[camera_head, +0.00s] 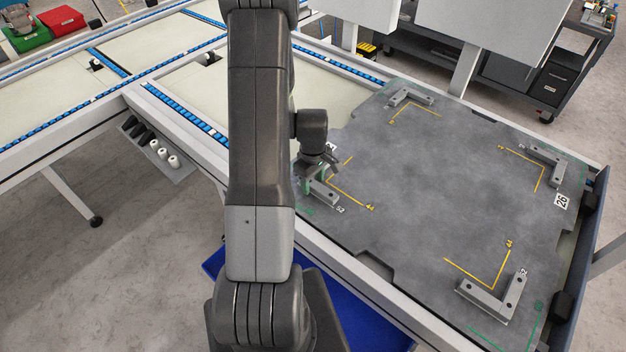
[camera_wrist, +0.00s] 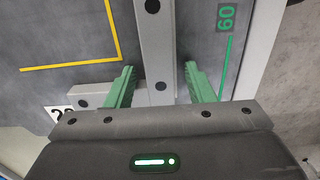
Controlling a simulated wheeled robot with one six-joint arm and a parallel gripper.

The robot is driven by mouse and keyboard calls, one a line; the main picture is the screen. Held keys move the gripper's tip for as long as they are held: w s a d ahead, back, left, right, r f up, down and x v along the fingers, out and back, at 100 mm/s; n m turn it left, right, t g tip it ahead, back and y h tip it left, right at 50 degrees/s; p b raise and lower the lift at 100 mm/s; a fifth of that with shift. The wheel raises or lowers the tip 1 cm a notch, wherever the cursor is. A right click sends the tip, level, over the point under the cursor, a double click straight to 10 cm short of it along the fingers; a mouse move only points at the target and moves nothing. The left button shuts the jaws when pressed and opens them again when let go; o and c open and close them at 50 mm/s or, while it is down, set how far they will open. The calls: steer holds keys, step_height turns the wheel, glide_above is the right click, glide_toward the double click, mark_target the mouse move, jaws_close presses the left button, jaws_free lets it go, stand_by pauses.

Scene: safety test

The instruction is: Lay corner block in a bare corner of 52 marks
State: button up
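My gripper (camera_head: 318,175) is at the left corner of the dark grey board (camera_head: 440,190), over a grey L-shaped corner block (camera_head: 322,193). In the wrist view the two green fingers (camera_wrist: 160,85) stand on either side of one bar of that block (camera_wrist: 157,45), with a narrow gap at each side. The gripper looks open. Other corner blocks lie at the back corner (camera_head: 405,97), the right corner (camera_head: 545,158) and the front corner (camera_head: 493,298). Each sits just outside a yellow corner mark. The small white tag (camera_head: 340,210) by the left block seems to read 52.
A green line labelled 60 (camera_wrist: 226,17) runs near the board's edge. A white tag reading 26 (camera_head: 562,202) lies by the right block. The board's middle is clear. Blue roller rails (camera_head: 185,108) run along the left, and a dark cart (camera_head: 500,75) stands behind.

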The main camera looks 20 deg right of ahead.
step_height(320, 180, up, 12)
steer(key=shift+r+p, duration=0.15)
steer(key=shift+p, duration=0.2)
stand_by(0.5)
